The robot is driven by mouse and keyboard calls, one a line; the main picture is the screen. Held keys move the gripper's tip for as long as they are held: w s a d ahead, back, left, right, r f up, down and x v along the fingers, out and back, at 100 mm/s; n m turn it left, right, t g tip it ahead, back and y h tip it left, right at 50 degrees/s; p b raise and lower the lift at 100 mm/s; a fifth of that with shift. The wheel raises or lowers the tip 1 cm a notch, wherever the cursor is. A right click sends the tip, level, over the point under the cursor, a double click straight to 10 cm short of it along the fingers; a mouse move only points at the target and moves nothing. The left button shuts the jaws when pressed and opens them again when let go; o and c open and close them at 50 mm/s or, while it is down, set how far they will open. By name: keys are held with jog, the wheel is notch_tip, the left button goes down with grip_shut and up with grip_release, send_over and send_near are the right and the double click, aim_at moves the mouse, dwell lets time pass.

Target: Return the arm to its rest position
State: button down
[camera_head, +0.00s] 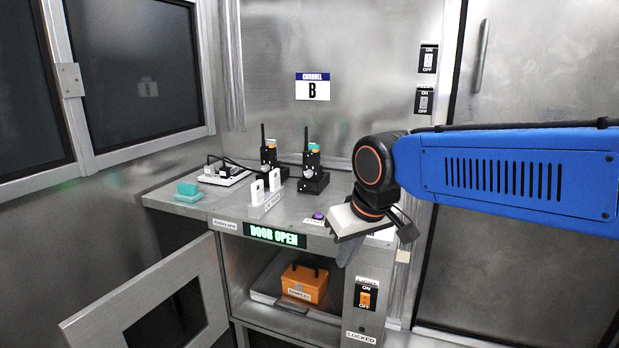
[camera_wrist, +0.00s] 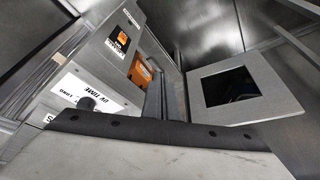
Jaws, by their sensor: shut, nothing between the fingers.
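My blue arm (camera_head: 510,170) reaches in from the right of the head view, above the right end of the bench. Its dark wrist joint bends downward. My gripper (camera_head: 345,252) hangs below it, in front of the bench's right front edge, pointing down. It is shut with nothing between the fingers.
The bench (camera_head: 320,206) holds two radios (camera_head: 314,172), white holders (camera_head: 258,192) and a teal block (camera_head: 187,190). Below it, the cabinet door (camera_head: 150,296) stands open to the left, showing an orange case (camera_head: 305,284). A light switch (camera_head: 366,297) is beside the compartment. A metal door (camera_head: 530,265) stands at right.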

jog(key=s+d+f+m, duration=0.1)
jog(key=s+d+f, duration=0.2)
jog(key=s+d, duration=0.2)
jog(key=s+d+f+m+h, duration=0.1)
jog(key=s+d+f, duration=0.3)
jog(key=d, duration=0.5)
jog(key=s+d+f+m+h, duration=0.1)
jog(key=s+d+f+m, duration=0.2)
jog(key=s+d, duration=0.4)
jog(key=shift+s+d+f+t, duration=0.25)
jog(key=shift+s+t, duration=0.15)
jog(key=shift+s, duration=0.2)
jog(key=c, duration=2.4)
grip_release()
jog(key=shift+c, duration=0.2)
